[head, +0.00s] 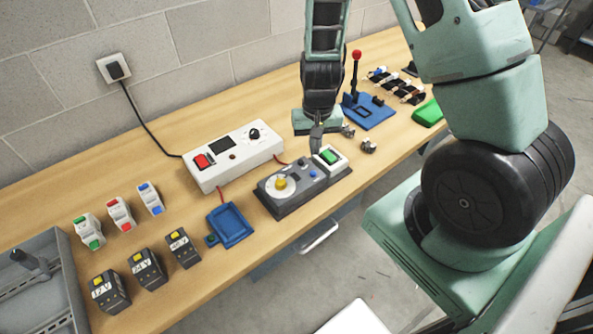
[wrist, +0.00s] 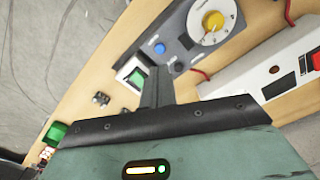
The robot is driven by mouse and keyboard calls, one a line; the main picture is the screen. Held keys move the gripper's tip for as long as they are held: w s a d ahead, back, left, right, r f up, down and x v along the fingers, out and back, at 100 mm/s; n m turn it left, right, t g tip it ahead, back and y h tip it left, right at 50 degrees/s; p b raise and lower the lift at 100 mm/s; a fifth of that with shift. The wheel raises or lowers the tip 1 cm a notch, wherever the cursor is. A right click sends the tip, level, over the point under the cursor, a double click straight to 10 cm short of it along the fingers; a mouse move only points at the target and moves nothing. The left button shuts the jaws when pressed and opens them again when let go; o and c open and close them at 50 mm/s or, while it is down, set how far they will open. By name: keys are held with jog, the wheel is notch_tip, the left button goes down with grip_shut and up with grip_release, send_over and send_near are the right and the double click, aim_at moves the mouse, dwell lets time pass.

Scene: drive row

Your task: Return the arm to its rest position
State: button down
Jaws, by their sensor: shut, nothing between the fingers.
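My gripper (head: 316,135) points down over the right end of the grey control panel (head: 292,199), close to its green button (head: 329,157). Its fingers are shut with nothing between them. In the wrist view my gripper (wrist: 155,80) reaches towards the panel, with the green button (wrist: 137,80) just left of the fingers. I cannot tell whether the fingertips touch the panel. My arm rises from the gripper and bends back to my base at the right of the head view.
A white power box (head: 233,155), blue tray (head: 230,226), several labelled battery blocks (head: 148,268) and a grey case (head: 38,296) are on the wooden bench. A blue lever stand (head: 368,111) and a green block (head: 428,112) stand at the right. The wall runs behind.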

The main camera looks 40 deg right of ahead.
jog(key=s+a+r+n+y+b, duration=0.1)
jog(key=s+a+r+n+b, duration=0.2)
jog(key=a, duration=0.5)
jog(key=s+a+r+n+y+b, duration=0.1)
jog(key=s+a+r+n, duration=0.2)
jog(key=a, duration=0.6)
jog(key=s+a+r+n+b, duration=0.1)
jog(key=s+a+r+n, duration=0.1)
jog(key=s, duration=0.4)
jog(key=s+a+r+n+h+b, duration=0.1)
jog(key=s+a+r+n+b, duration=0.1)
jog(key=s+a+r+n, duration=0.1)
jog(key=s+r+n, duration=0.1)
jog(key=s+n, duration=0.1)
jog(key=shift+s+a+r, duration=0.15)
jog(key=shift+s+a, duration=0.15)
jog(key=shift+s, duration=0.05)
